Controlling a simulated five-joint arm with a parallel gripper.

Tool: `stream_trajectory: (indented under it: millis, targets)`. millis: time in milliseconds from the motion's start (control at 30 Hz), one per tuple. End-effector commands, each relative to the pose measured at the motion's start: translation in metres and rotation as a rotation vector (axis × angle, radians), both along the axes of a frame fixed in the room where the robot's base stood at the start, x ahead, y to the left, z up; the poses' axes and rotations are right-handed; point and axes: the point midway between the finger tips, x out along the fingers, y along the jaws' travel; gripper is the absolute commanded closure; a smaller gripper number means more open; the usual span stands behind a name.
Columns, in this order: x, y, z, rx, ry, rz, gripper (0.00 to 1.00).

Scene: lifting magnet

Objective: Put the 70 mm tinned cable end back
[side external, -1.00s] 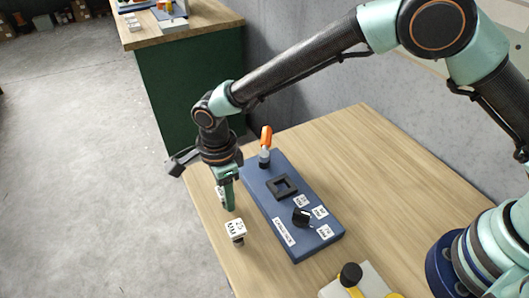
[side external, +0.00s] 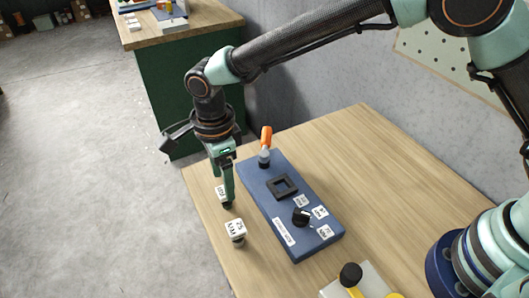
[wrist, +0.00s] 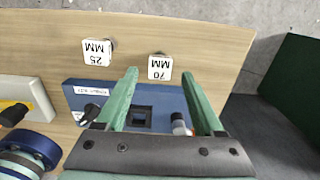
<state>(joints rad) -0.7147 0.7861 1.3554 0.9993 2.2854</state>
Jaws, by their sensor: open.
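The 70 mm cable end (wrist: 160,67), with a white 70 MM tag on top, stands on the wooden table. In the side view its tag (side external: 221,191) is partly hidden by my gripper. My gripper (side external: 228,197) is open, pointing down beside it. In the wrist view my two green fingertips (wrist: 160,75) are apart, with the tag showing between and just beyond them. A similar piece tagged 25 MM (side external: 235,230) stands nearer the camera; it also shows in the wrist view (wrist: 97,51).
A blue block (side external: 283,222) carries a black square frame (side external: 282,187), a black knob (side external: 301,217), white labels and an orange-handled part (side external: 265,143). A grey and yellow device (side external: 362,284) stands at the front. Bare table lies right of the block.

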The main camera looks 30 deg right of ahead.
Motion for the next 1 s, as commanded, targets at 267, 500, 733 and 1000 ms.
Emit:
stream_trajectory:
  millis: [267, 500, 733, 1000]
  targets:
    - [0.001, 0.0, 0.051, 0.002, -0.002, 0.0, 0.3]
    - [0.002, -0.005, 0.071, 0.005, -0.006, 0.016, 0.3]
    - [0.015, -0.067, 0.12, 0.04, -0.08, 0.246, 0.3]
    - [0.002, -0.173, 0.173, 0.013, -0.225, 0.666, 0.3]
